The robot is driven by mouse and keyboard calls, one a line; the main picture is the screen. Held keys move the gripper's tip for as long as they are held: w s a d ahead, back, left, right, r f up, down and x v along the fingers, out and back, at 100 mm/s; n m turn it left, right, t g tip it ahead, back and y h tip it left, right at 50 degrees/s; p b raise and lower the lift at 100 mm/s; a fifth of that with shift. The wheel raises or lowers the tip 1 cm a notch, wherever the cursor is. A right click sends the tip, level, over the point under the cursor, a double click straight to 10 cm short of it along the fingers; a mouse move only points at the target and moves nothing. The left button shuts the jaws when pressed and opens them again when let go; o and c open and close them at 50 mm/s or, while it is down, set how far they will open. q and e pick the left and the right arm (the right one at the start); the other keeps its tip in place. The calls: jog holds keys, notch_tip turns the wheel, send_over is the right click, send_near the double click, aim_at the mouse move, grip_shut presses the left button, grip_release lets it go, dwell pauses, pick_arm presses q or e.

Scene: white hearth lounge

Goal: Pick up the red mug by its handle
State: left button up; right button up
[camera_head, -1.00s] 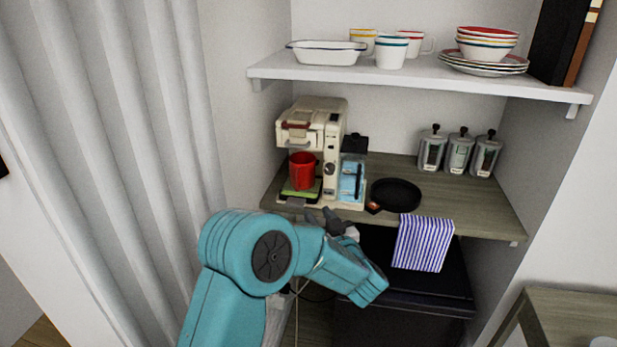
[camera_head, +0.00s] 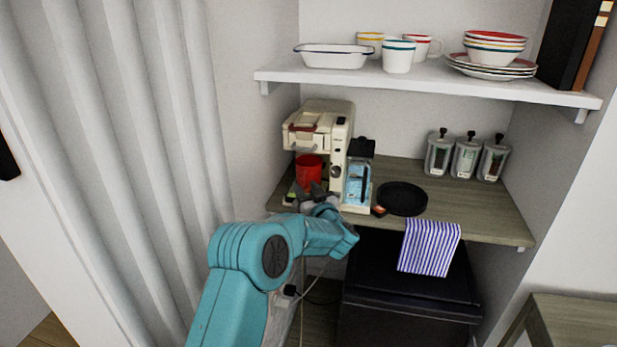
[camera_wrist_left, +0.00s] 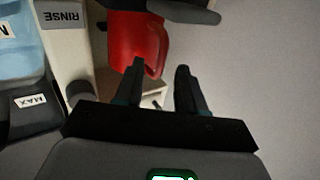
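The red mug (camera_head: 308,168) stands under the spout of the cream coffee machine (camera_head: 318,120), on its drip tray. In the left wrist view the red mug (camera_wrist_left: 130,38) is just beyond the fingertips. A red ridge, which looks like its handle, points toward the gap between them. My left gripper (camera_head: 317,191) is in front of the mug in the head view and hides its lower part. In the left wrist view my left gripper (camera_wrist_left: 161,72) is open with nothing clearly between its fingers. I cannot tell whether a finger touches the mug. My right gripper is not in view.
The machine's blue water tank (camera_head: 358,182) is right of the mug. A black round plate (camera_head: 402,198), several canisters (camera_head: 466,158) and a striped cloth (camera_head: 430,247) are further right. A white shelf (camera_head: 425,80) with dishes hangs above. A curtain (camera_head: 130,150) is at left.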

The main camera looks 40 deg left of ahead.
pick_arm(q)
jog(key=shift+x, duration=1.05)
grip_shut()
jog(key=shift+r, duration=0.15)
